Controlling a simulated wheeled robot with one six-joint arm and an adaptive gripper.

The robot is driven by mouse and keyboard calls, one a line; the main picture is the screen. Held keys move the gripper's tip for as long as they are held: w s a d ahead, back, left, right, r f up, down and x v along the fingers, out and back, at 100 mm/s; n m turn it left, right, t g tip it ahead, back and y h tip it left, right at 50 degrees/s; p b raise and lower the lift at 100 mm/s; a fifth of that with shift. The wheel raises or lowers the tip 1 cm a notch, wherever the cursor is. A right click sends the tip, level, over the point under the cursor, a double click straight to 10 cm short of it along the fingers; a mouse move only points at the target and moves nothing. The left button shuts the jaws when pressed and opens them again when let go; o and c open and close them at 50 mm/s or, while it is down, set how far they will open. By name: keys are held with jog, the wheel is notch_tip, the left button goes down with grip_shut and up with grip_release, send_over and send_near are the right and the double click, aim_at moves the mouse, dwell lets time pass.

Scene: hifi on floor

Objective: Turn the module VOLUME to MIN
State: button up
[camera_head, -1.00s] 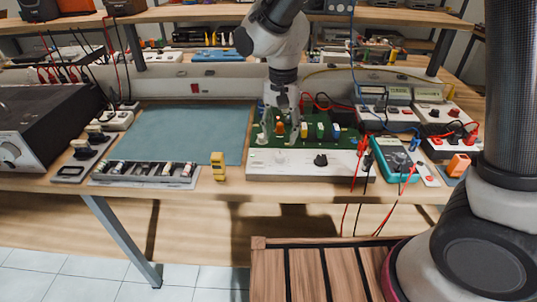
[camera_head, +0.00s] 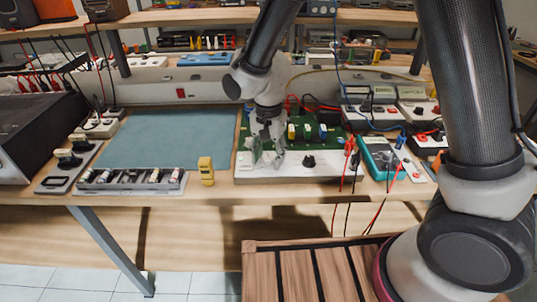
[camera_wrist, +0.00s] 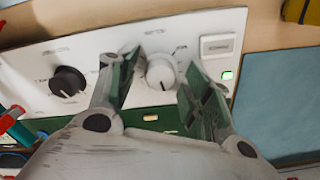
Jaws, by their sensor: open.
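The module has a white front panel (camera_head: 330,170) and a green circuit board (camera_head: 335,143) behind it. In the wrist view the panel (camera_wrist: 110,50) carries a white knob (camera_wrist: 160,73) and a black knob (camera_wrist: 68,82). The black knob also shows in the head view (camera_head: 309,161). The panel print is too small and blurred to tell which knob is VOLUME. My gripper (camera_wrist: 163,72) is open, with its fingers on either side of the white knob; contact cannot be told. In the head view my gripper (camera_head: 263,157) hides the white knob.
A yellow meter (camera_head: 206,170) stands left of the module, with a blue mat (camera_head: 165,140) behind it. A teal multimeter (camera_head: 383,160) with red and black leads lies close on the right. A lit green button (camera_wrist: 228,75) sits right of the white knob in the wrist view.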

jog(key=c, duration=1)
jog(key=shift+c, duration=0.2)
